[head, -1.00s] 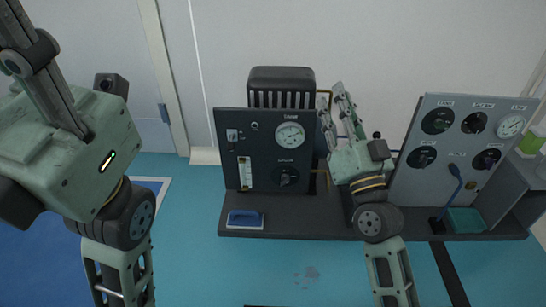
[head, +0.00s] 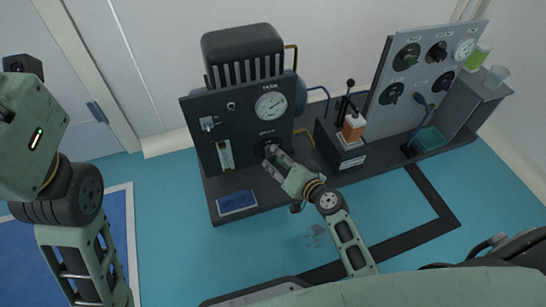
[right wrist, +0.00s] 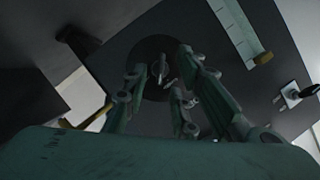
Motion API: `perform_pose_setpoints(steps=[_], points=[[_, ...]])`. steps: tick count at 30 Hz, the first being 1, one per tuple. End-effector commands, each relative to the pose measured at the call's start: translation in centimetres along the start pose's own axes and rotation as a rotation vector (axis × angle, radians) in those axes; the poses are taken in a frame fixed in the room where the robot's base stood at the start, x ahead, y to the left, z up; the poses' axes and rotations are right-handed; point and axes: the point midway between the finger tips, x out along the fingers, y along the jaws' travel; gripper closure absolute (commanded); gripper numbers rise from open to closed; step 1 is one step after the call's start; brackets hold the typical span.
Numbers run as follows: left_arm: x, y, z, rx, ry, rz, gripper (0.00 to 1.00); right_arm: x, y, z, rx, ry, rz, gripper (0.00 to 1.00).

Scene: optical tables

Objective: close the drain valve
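A round black knob (head: 266,146) sits low on the front of the dark panel (head: 240,118); its label is too small to read, so I cannot confirm that it is the drain valve. My right gripper (head: 270,157) is at this knob, its fingers pointing at the panel. In the right wrist view, the knob's dark disc (right wrist: 150,88) and its raised handle (right wrist: 160,66) lie between the spread fingertips (right wrist: 161,60); contact is unclear. The fingers hide part of the knob. My left arm is at the left edge of the head view, its fingers out of frame.
A gauge (head: 270,105), a toggle switch (head: 208,123) and a sight glass (head: 225,154) are on the same panel. A blue tray (head: 237,203) lies before it.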

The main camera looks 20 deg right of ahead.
Motion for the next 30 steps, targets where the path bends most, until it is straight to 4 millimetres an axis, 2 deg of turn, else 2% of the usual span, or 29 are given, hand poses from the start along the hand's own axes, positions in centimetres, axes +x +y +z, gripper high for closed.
perform_pose_setpoints(steps=[1, 6, 14, 24, 30], points=[[-0.1, 0.1, -0.2, 0.001, 0.009, 0.003, 0.60, 0.8, 0.1, 0.1, 0.002, 0.002, -0.001, 0.75], [0.3, 0.2, -0.5, 0.003, 0.022, 0.008, 0.60, 2.1, 0.0, 0.0, 0.000, 0.001, 0.000, 0.75], [0.4, 0.2, -0.4, 0.003, 0.020, 0.009, 0.60, 2.3, 0.0, 0.0, -0.001, 0.001, 0.000, 0.75], [0.4, 0.2, -0.5, 0.003, 0.021, 0.009, 0.60, 2.3, 0.0, -0.1, -0.001, 0.001, 0.000, 1.00], [0.4, 0.2, -0.5, 0.002, 0.022, 0.009, 0.60, 2.3, 0.0, -0.1, -0.001, 0.001, 0.000, 1.00]])
